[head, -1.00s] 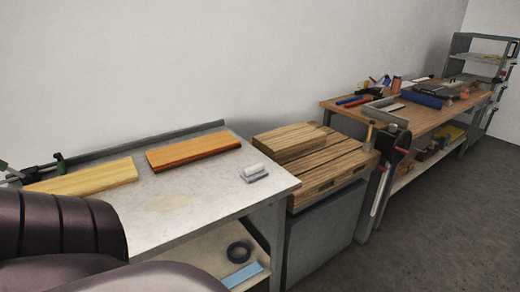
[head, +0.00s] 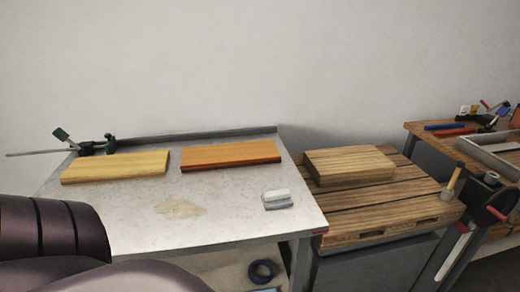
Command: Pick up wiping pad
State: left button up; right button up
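A small white and grey block, which looks like the wiping pad (head: 277,200), lies on the right part of the pale grey bench top (head: 235,220). Nothing touches it. Part of my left arm shows at the lower left of the head view, but its gripper is out of the picture. My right gripper is not in view either.
A pale yellow board (head: 115,167) and an orange-brown board (head: 231,154) lie toward the back of the bench. A clamp (head: 95,146) is at the back left. A stain (head: 180,209) marks the bench middle. A wooden block (head: 349,165) sits on the slatted wooden top (head: 385,210) to the right.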

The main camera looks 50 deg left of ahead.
aim_at(281, 198)
jog(key=i+l+u, duration=0.1)
jog(key=u, duration=0.25)
jog(key=i+l+u, duration=0.2)
jog(key=u, duration=0.15)
jog(key=i+l+u, duration=0.2)
jog(key=u, duration=0.15)
